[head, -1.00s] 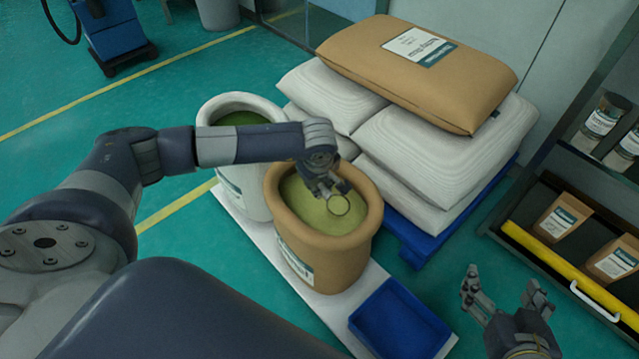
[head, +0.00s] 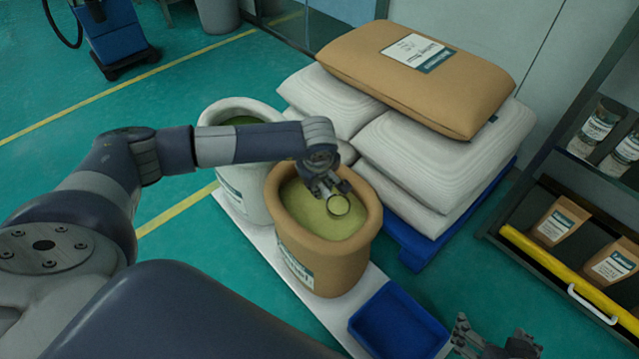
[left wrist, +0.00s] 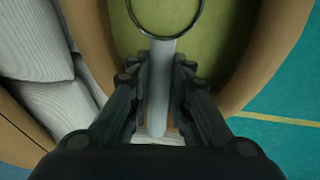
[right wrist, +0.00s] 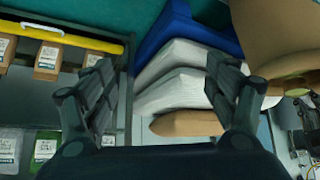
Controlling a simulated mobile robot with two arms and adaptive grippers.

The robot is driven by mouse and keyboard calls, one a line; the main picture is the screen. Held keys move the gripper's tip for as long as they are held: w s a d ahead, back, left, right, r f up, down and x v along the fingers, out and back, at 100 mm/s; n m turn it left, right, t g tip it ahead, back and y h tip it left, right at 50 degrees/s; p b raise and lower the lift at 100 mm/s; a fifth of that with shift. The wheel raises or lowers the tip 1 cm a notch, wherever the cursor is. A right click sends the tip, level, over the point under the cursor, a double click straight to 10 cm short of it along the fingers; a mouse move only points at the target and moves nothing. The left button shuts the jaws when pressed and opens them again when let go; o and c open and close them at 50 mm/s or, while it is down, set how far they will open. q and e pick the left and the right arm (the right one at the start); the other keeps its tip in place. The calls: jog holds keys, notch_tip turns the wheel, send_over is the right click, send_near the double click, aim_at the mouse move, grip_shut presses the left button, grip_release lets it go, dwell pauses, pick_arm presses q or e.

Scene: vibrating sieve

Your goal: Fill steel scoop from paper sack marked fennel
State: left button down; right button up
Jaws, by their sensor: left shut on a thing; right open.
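The open brown paper sack (head: 318,266) stands at the middle of the head view, holding green-yellow material (head: 312,221). Its white and teal label is too small to read surely. My left gripper (head: 327,188) is shut on the handle of the steel scoop (head: 339,205), over the sack's mouth. The left wrist view shows the handle (left wrist: 160,85) between the fingers and the scoop's round rim against the green material. I cannot tell whether the scoop holds any. My right gripper (head: 491,334) is open and empty at the lower right, partly cut off by the frame.
A white sack (head: 243,193) with green contents stands beside the brown one. A blue tray (head: 398,322) lies in front. White sacks (head: 445,150) and a closed brown sack (head: 420,80) are stacked on a blue pallet behind. A shelf with a yellow bar (head: 570,275) is at right.

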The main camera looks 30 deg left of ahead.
pick_arm(q)
jog(key=shift+r+p, duration=0.4)
jog(key=shift+r, duration=0.3)
jog(key=shift+r+p, duration=0.35)
jog(key=shift+r, duration=0.2)
notch_tip(320, 180, up, 3)
jog(key=shift+f+p, duration=0.1)
jog(key=shift+p, duration=0.95)
pick_arm(e)
jog(key=s+d+g+h, duration=0.1)
jog(key=s+d+g, duration=0.25)
jog(key=s, duration=0.55)
pick_arm(q)
jog(key=shift+r+p, duration=0.35)
jog(key=shift+r, duration=0.25)
jog(key=shift+r+p, duration=0.6)
jog(key=shift+r, duration=0.35)
jog(key=shift+r+p, duration=0.8)
jog(key=shift+r, duration=0.45)
pick_arm(e)
notch_tip(320, 180, down, 14)
jog(key=w+a+g, duration=0.1)
jog(key=shift+w+a+r+g, duration=0.15)
jog(key=shift+w+r+g, duration=0.1)
jog(key=shift+w+g, duration=0.15)
